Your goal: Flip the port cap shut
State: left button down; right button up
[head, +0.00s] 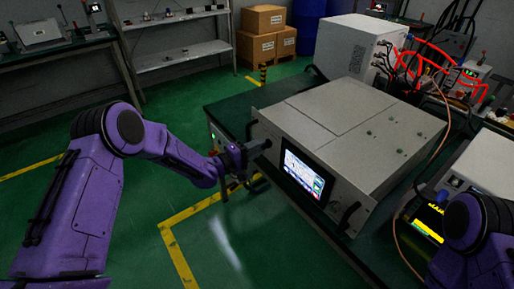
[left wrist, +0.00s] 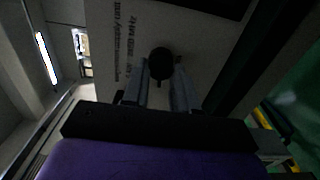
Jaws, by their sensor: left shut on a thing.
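The microwave generator (head: 345,125) is a grey box on the green bench with a lit screen on its front. My left gripper (head: 260,145) reaches its front panel at the left end, beside the screen. In the left wrist view a round dark port cap (left wrist: 161,60) stands against the pale panel. The left gripper (left wrist: 164,82) has its two fingers close on either side of the cap's lower part, shut on it. The cap is too small to make out in the head view. My right arm shows at the lower right; its gripper is out of view.
A white cabinet (head: 358,47) with red cables stands behind the generator. Black handles (head: 347,215) stick out of the front panel. An instrument with a yellow screen (head: 429,222) is at the right. The floor in front of the bench is clear.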

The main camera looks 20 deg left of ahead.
pick_arm(q)
jog(key=c, duration=1.1)
grip_release()
jog(key=shift+c, duration=0.2)
jog(key=b+v, duration=0.1)
jog(key=v, duration=0.9)
jog(key=shift+a, duration=0.2)
jog(key=shift+s, duration=0.15)
